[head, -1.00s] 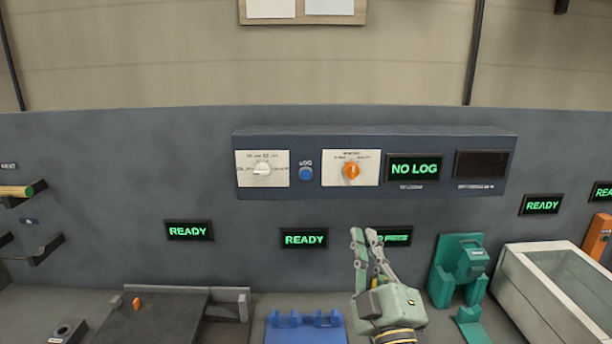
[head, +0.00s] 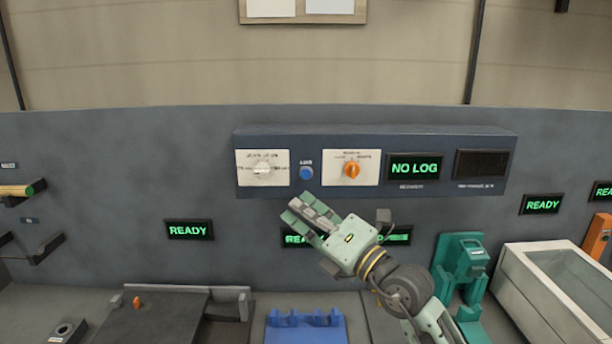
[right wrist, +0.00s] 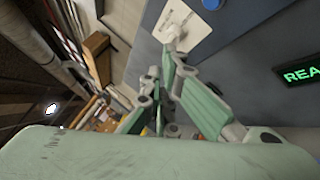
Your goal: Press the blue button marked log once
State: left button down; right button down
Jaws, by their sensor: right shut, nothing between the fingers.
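The blue button (head: 306,173) sits on the dark blue control panel (head: 440,143), under a small label, between two white dial plates. It also shows at the top of the right wrist view (right wrist: 212,4). The panel's display (head: 414,168) reads NO LOG. My right gripper (head: 297,207) is shut and empty, its fingertips a little below the button in the head view and apart from it in the right wrist view. My left gripper is not in view.
A white knob (head: 262,169) and an orange knob (head: 351,170) flank the button. A dark display (head: 481,164) is at the panel's right. READY screens (head: 188,230) are on the wall below. A blue fixture (head: 305,328) and a teal fixture (head: 462,262) stand on the bench.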

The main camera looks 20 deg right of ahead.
aim_at(306, 174)
jog(key=w+b, duration=0.1)
jog(key=w, duration=0.1)
jog(key=w+d+b, duration=0.1)
jog(key=w+b, duration=0.1)
jog(key=w, duration=0.1)
jog(key=w+d+b, duration=0.1)
jog(key=w+b, duration=0.1)
jog(key=w, duration=0.1)
jog(key=shift+w+d, duration=0.2)
dwell(1.3)
jog(key=shift+w+d, duration=0.1)
jog(key=shift+w, duration=0.3)
jog(key=shift+w+d+b, duration=0.1)
jog(key=shift+w+b, duration=0.2)
jog(key=shift+w, duration=0.05)
dwell(0.7)
jog(key=shift+r, duration=0.1)
jog(key=shift+s+a+p, duration=0.2)
jog(key=shift+s+p, duration=0.6)
jog(key=shift+p, duration=0.25)
